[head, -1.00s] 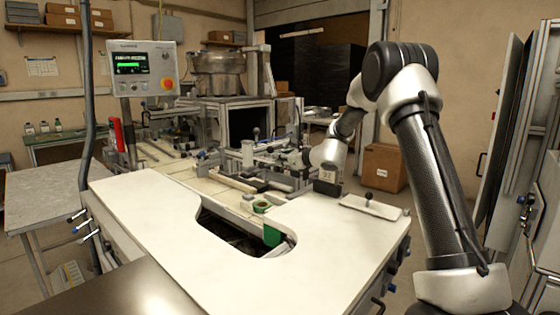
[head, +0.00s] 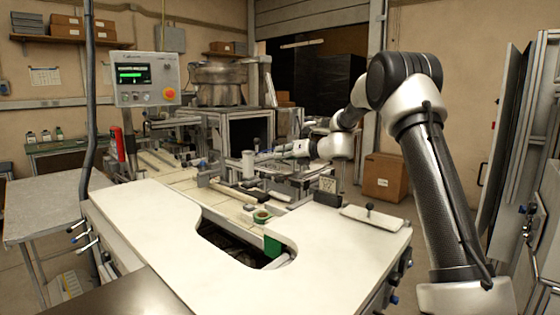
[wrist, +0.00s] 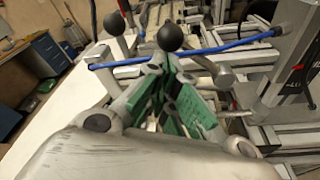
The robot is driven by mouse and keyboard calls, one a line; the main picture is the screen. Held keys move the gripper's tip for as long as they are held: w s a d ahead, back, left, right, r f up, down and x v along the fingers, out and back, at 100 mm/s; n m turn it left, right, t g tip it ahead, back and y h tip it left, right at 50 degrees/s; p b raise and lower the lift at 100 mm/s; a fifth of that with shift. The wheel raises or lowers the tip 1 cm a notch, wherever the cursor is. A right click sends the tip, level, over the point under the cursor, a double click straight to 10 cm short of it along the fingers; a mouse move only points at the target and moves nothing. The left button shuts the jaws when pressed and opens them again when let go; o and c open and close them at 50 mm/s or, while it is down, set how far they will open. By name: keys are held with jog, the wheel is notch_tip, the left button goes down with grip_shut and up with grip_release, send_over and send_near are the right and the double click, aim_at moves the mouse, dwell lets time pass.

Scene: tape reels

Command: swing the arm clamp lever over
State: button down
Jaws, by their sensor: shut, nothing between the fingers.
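In the wrist view, a black ball knob (wrist: 170,37) stands just beyond the tips of my gripper (wrist: 165,64). A second black ball knob (wrist: 114,22) on a stalk is to its left. I cannot tell for sure which belongs to the arm clamp lever. My gripper's green-padded fingers meet at the tips and hold nothing; whether they touch the nearer knob is unclear. In the head view my gripper (head: 280,151) reaches left over the machine behind the white table. The clamp lever is too small to make out there.
A blue hose (wrist: 245,40) crosses beside the knobs. A silver rounded rod end (wrist: 225,78) is close to the right of the fingers. A grey upright (wrist: 288,50) stands further right. The white table (head: 150,215) has a cutout and is mostly clear.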

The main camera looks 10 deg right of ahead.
jog(key=shift+w+d+r+m+y, duration=0.3)
jog(key=shift+d+r+m, duration=0.1)
jog(key=shift+r+m, duration=0.25)
jog(key=shift+w+d+r+m+y, duration=0.15)
jog(key=shift+w+d+r+m, duration=0.25)
jog(key=shift+m, duration=0.35)
jog(key=shift+w+d+r+m+y, duration=0.25)
jog(key=shift+d+r+m, duration=0.15)
jog(key=shift+r+m, duration=0.3)
